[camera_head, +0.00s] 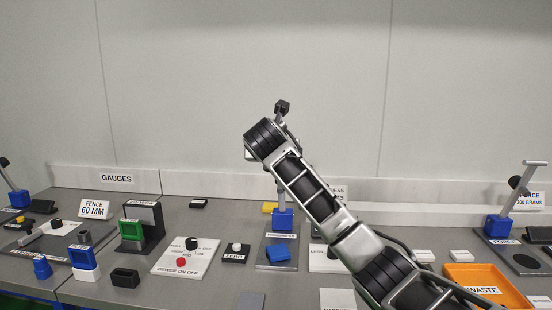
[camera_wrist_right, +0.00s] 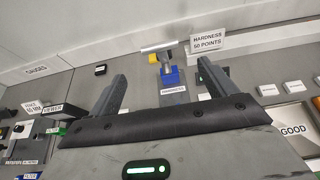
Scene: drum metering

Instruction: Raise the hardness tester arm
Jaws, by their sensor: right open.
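The hardness tester (camera_head: 282,220) stands near the middle of the bench, with a blue block on a grey base plate and a post rising from it. My right arm hides its upper part in the head view. In the right wrist view its blue block (camera_wrist_right: 170,78) and the silver bar of its arm (camera_wrist_right: 162,46) show straight ahead, past the fingertips. My right gripper (camera_wrist_right: 161,70) is open and empty, its two fingers apart on either side of the tester in that view. I see no contact. My left gripper is not in view.
A sign reading HARDNESS 50 POINTS (camera_wrist_right: 208,42) stands behind the tester. Similar blue-based devices stand at the far left (camera_head: 20,199) and far right (camera_head: 498,225). A switch panel (camera_head: 185,258), a green-fronted viewer (camera_head: 132,230) and an orange waste tray (camera_head: 510,290) are also on the bench.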

